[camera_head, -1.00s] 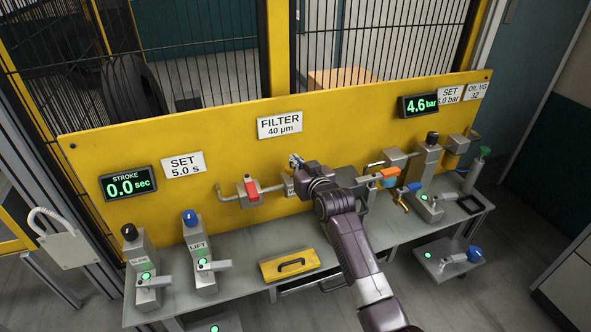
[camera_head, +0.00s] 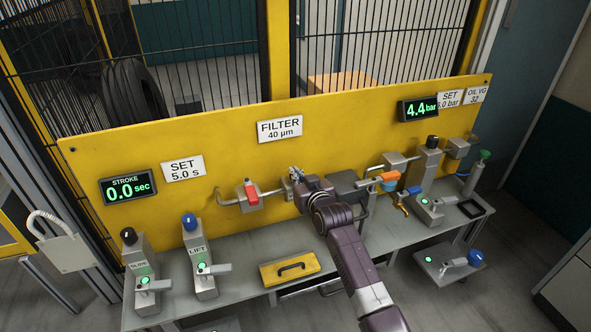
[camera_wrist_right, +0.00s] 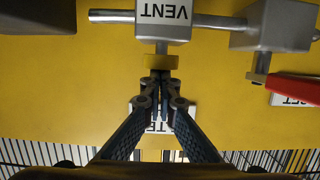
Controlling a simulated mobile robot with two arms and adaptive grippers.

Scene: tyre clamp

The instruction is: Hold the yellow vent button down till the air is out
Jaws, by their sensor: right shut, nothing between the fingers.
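The VENT block (camera_wrist_right: 163,22) is grey with a white label and shows upside down at the top of the right wrist view. The yellow vent button (camera_wrist_right: 161,61) sits on a short stem against it. My right gripper (camera_wrist_right: 161,76) is shut and empty, with its fingertips at the button, seemingly touching it. In the head view my right gripper (camera_head: 297,174) is at the pipework on the yellow panel, and the button is hidden there. The pressure display (camera_head: 419,107) reads 4.4 bar. My left gripper is out of view.
A red valve handle (camera_head: 251,195) is just left of my right gripper. An orange handle (camera_head: 389,177) and a blue one (camera_head: 412,191) are to its right. Blue and black knobs stand on the left of the grey bench (camera_head: 240,246). A yellow lid (camera_head: 290,268) with a handle lies in front.

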